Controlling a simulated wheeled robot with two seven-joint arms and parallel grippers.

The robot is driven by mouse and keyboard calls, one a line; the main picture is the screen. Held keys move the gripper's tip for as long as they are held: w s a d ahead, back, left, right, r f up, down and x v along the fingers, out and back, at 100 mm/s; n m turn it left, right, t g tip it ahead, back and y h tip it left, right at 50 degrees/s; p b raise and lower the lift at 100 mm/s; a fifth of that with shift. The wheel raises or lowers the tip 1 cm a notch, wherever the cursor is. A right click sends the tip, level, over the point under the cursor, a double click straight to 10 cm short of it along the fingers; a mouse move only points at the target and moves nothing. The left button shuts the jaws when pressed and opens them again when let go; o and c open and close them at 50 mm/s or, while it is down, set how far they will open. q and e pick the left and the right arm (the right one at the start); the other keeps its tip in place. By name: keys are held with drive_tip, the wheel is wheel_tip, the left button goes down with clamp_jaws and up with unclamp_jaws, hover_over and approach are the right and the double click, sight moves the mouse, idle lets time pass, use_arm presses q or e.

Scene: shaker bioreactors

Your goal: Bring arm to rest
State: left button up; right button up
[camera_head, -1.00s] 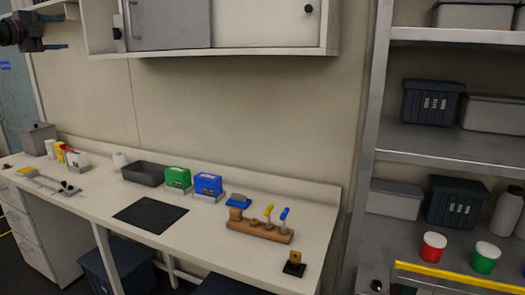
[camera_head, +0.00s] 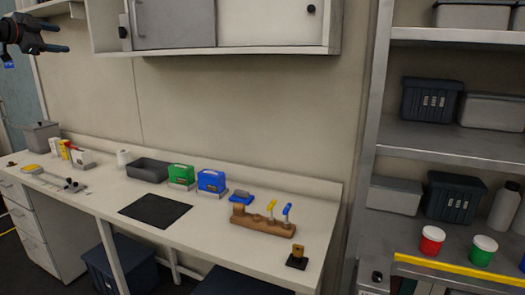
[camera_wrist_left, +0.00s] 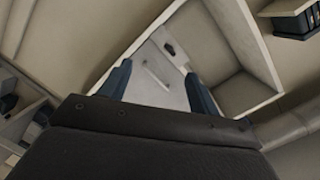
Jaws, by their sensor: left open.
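My left gripper (camera_head: 52,32) is raised at the upper left of the head view, in front of the wall beside the cabinet and well above the bench. In the left wrist view its two dark fingers (camera_wrist_left: 157,88) stand apart with nothing between them. Beyond them is the wall cabinet (camera_wrist_left: 232,50) with its pale door and handle. My right gripper does not show in either view.
The white bench (camera_head: 215,238) carries a black mat (camera_head: 155,210), a grey tray (camera_head: 147,170), green (camera_head: 181,175) and blue boxes (camera_head: 211,182), and a wooden tool holder (camera_head: 262,224). A metal shelf (camera_head: 440,148) with bins stands at right. The wall cabinet (camera_head: 230,27) overhangs the bench.

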use_arm(q)
drive_tip(key=s+d+n+y, duration=0.6)
drive_tip(key=s+d+n, duration=0.25)
drive_tip(key=d, duration=0.35)
drive_tip(key=s+d+f+n+g, duration=0.1)
drive_tip(key=s+d+f, duration=0.2)
drive_tip(key=d+f, duration=0.8)
drive_tip(key=s+d+f+n+g+y, duration=0.15)
drive_tip(key=d+f, duration=0.25)
drive_tip(key=f, duration=1.2)
drive_tip(key=s+d+f+n+g+h, duration=0.1)
drive_tip(key=s+d+f, duration=0.2)
drive_tip(key=d+f, duration=0.8)
drive_tip(key=s+d+f+g+h, duration=0.1)
drive_tip(key=s+d+f+g, duration=0.2)
drive_tip(key=s+f, duration=0.95)
drive_tip(key=s+d+f+g, duration=0.25)
drive_tip(key=s+f, duration=0.65)
drive_tip(key=f, duration=0.6)
drive_tip(key=s+d+f+g+h, duration=0.15)
drive_tip(key=s+d+f, duration=0.25)
drive_tip(key=s+f, duration=0.85)
drive_tip(key=s+f+n+g, duration=0.1)
drive_tip(key=s+f+g, duration=0.2)
drive_tip(key=s+f, duration=0.5)
drive_tip(key=s, duration=0.3)
drive_tip(key=shift+s+d+f, duration=0.2)
drive_tip(key=shift+d+f, duration=0.05)
drive_tip(key=shift+f, duration=0.15)
drive_tip(key=shift+g, duration=0.25)
